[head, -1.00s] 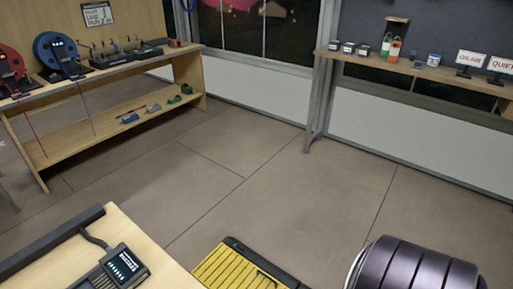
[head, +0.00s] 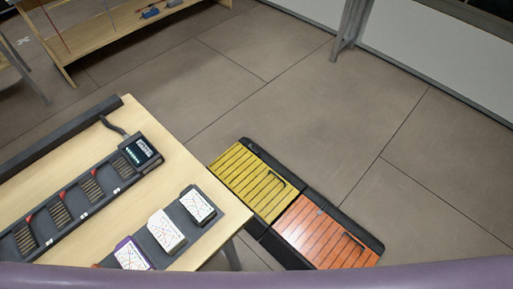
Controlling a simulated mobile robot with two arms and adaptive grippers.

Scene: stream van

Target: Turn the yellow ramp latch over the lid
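A yellow slatted ramp lid (head: 243,180) lies flat in a dark frame on the floor, right of the wooden table. A small dark bar (head: 284,178), perhaps its latch or handle, shows near the lid's right edge. I cannot tell which way it is turned. An orange slatted lid (head: 318,238) with a similar dark bar (head: 352,239) adjoins it on the near right. Neither of my grippers is in view.
The wooden table (head: 181,152) fills the lower left. It carries a long dark rack (head: 94,186) with a lit display and several cards on stands. Shelving (head: 101,31) stands at the back left. Brown floor beyond and right of the ramp lids is clear.

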